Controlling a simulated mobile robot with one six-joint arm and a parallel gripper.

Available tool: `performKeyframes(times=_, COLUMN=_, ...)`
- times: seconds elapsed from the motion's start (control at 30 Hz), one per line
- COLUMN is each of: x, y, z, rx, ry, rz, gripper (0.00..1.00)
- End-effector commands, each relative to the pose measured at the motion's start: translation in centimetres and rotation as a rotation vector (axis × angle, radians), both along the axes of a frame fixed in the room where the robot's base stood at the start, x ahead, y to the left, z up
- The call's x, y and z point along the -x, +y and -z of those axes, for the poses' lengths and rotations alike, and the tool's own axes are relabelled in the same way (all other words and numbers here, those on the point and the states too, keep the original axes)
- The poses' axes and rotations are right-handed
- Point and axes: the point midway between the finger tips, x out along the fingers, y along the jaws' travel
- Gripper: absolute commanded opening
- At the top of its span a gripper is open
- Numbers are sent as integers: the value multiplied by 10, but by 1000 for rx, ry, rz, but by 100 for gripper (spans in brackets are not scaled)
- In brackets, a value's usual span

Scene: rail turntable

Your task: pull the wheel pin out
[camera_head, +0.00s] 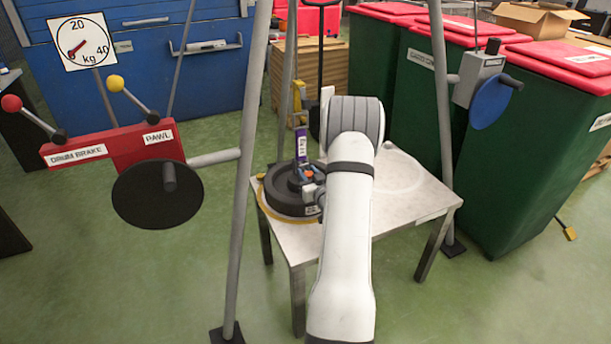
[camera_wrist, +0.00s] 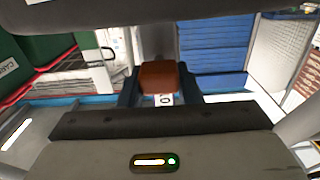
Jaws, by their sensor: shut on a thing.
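A black round wheel-like drum (camera_head: 286,192) lies on the grey table, with a yellowish rim around its foot. A purple tag (camera_head: 302,143) with pale writing stands up above it. A small orange piece (camera_head: 304,172), probably the wheel pin's head, shows over the drum. My gripper (camera_head: 307,181) is beside it, partly hidden by my arm. In the wrist view the orange-brown block (camera_wrist: 159,77) sits between my two dark fingers, and the gripper is shut on it. A white label shows just below the block. The pin's shaft and its seat are hidden.
The table's (camera_head: 415,197) right half is clear. Grey frame poles stand on both sides. At left is a red lever box (camera_head: 112,150) with a black disc; at right a grey box with a blue disc (camera_head: 490,102). Green bins (camera_head: 525,150) stand behind right.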

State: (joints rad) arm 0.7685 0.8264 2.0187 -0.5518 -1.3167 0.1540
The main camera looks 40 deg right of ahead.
Motion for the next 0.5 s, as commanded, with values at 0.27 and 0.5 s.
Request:
performKeyframes(times=0.27, x=0, y=1, z=0, rx=0, ry=1, rz=-3, gripper=0)
performKeyframes(times=0.5, x=13, y=3, z=3, rx=0, ry=2, rz=-2, gripper=0)
